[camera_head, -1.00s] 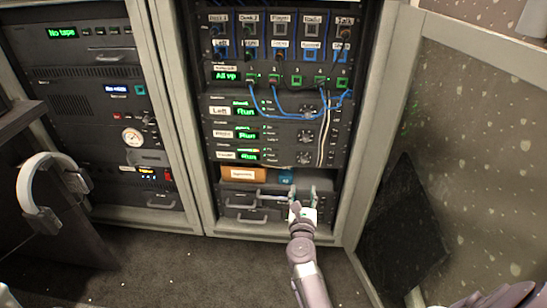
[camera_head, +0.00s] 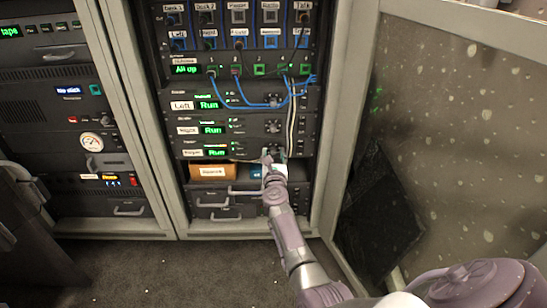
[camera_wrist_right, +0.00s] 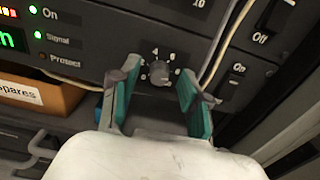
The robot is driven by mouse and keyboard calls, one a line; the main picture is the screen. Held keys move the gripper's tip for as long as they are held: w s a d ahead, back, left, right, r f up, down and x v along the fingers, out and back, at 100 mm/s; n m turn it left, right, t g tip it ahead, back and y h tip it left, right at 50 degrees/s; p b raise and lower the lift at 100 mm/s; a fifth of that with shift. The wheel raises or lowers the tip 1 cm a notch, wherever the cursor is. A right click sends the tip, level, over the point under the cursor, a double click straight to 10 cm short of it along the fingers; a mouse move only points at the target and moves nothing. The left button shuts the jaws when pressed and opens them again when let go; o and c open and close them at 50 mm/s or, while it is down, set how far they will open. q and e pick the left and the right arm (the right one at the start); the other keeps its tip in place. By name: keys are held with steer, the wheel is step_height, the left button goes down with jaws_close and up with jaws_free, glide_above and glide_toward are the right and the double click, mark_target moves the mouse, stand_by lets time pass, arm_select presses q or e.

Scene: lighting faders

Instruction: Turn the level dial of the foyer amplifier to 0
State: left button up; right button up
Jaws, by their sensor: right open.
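The lowest of three stacked amplifiers (camera_head: 240,152) in the middle rack has a green "Run" display; its small label reads unclearly but sits where the foyer unit would be. Its level dial (camera_wrist_right: 160,76) is a small dark grey knob with numbers around it in the right wrist view; I cannot read its exact setting. My right gripper (camera_head: 273,157) is at the front of this amplifier and partly hides the dial in the head view. In the wrist view the open teal fingers of the right gripper (camera_wrist_right: 158,88) stand on either side of the dial, with gaps visible. My left gripper is not in view.
An orange-brown spares box (camera_head: 209,171) sits just below the amplifier. Power switches (camera_wrist_right: 235,80) and pale cables (camera_wrist_right: 228,40) lie right of the dial. Blue patch cables (camera_head: 245,104) hang above. An open rack door (camera_head: 455,120) stands at the right.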

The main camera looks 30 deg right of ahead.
jaws_close()
